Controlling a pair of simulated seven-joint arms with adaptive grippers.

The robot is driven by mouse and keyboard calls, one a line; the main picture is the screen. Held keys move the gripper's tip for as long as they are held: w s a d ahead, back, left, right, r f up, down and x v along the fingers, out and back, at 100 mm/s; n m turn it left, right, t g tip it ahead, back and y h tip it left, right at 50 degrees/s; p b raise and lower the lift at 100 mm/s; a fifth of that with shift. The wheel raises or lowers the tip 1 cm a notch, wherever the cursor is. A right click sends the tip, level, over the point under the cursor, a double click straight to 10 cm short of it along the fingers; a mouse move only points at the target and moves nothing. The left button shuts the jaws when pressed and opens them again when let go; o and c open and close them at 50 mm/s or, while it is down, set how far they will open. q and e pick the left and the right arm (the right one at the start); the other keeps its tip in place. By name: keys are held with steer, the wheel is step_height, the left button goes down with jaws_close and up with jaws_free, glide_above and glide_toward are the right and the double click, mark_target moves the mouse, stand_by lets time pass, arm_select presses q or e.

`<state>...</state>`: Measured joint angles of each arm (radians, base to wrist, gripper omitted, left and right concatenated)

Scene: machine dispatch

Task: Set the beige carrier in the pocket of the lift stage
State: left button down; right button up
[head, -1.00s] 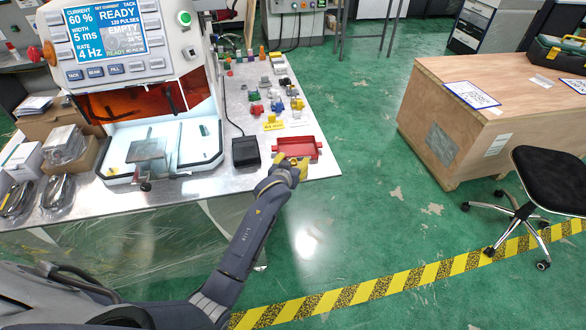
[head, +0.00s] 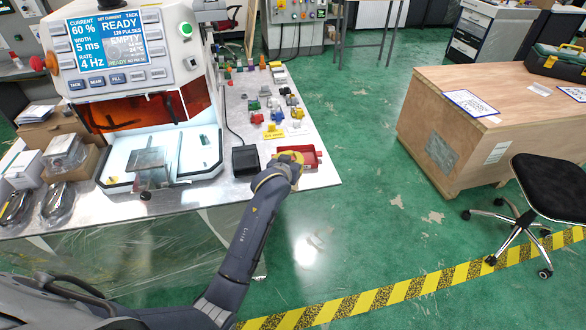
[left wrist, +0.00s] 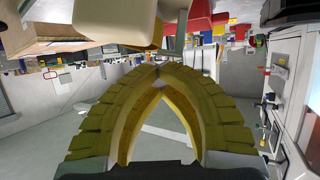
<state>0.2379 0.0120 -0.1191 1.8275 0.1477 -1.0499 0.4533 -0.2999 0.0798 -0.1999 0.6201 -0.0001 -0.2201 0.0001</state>
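My left gripper (head: 290,160) is at the red tray (head: 314,155) near the front right corner of the workbench. In the left wrist view its yellow fingers (left wrist: 160,78) have their tips together. A pale beige piece (left wrist: 110,18), which looks like the beige carrier, is right at those tips and runs off the top edge; the exact contact is hidden. In the head view the carrier cannot be made out behind the hand. The lift stage seems to be the grey plate (head: 148,160) in the machine's white bay; its pocket is too small to tell. My right gripper is not in view.
The machine (head: 125,45) with its screen stands left of the tray. A black pedal-like box (head: 245,160) sits between them. Green floor lies right of the bench.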

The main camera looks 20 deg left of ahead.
arm_select(q)
step_height(320, 180, up, 14)
steer(key=shift+f, duration=0.25)
steer(key=c, duration=2.1)
jaws_free()
steer(key=o, duration=1.7)
steer(key=shift+c, duration=0.2)
steer(key=v, duration=0.7)
steer(key=shift+s, duration=0.25)
